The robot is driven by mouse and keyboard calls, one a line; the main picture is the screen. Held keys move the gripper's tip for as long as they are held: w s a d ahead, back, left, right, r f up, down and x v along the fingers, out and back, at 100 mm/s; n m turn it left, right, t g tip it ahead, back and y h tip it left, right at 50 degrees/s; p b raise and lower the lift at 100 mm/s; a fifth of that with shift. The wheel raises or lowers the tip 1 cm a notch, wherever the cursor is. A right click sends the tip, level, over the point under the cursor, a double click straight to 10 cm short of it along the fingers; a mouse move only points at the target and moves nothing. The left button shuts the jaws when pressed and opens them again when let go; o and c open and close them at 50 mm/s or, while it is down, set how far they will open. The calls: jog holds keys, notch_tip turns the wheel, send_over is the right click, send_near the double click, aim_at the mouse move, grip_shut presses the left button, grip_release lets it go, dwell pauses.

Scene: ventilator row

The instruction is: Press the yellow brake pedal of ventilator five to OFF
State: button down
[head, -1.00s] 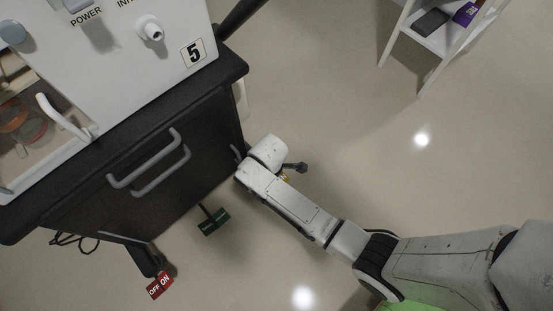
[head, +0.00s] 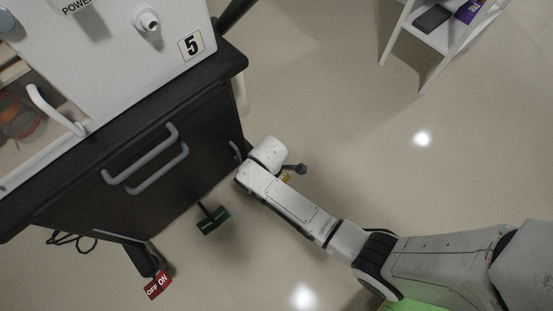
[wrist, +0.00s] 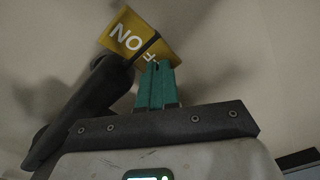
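The yellow pedal (wrist: 128,36) shows at the top of the wrist view, with ON readable and the OFF lettering partly hidden by my fingertips. In the head view only a sliver of yellow (head: 286,178) shows beside my arm. My gripper (wrist: 157,66) has its two teal fingers together, with nothing seen between them. The fingertips overlap the OFF end of the pedal in the wrist view; I cannot tell whether they touch it. In the head view my arm hides the gripper. Ventilator five (head: 192,44), with its number label, stands at the upper left.
A green pedal (head: 212,222) and a red ON/OFF pedal (head: 157,286) stick out below the dark cabinet (head: 95,195). A dark bar lies left of the fingers in the wrist view. A white shelf (head: 430,40) stands upper right. The floor between is clear.

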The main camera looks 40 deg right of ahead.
jog(key=shift+d+f, duration=0.1)
jog(key=shift+f, duration=0.15)
notch_tip(320, 180, up, 7)
jog(key=p, duration=0.8)
jog(key=shift+r, duration=0.15)
jog(key=s+d+r+m+t, duration=0.1)
jog(key=s+d+r+m, duration=0.3)
jog(key=s+r+m, duration=0.35)
jog(key=s+d+r+m, duration=0.4)
jog(key=s+r+m, duration=0.1)
jog(key=s+r, duration=0.45)
notch_tip(320, 180, up, 31)
jog(key=p, duration=3)
jog(key=shift+w, duration=0.25)
jog(key=shift+a, duration=0.1)
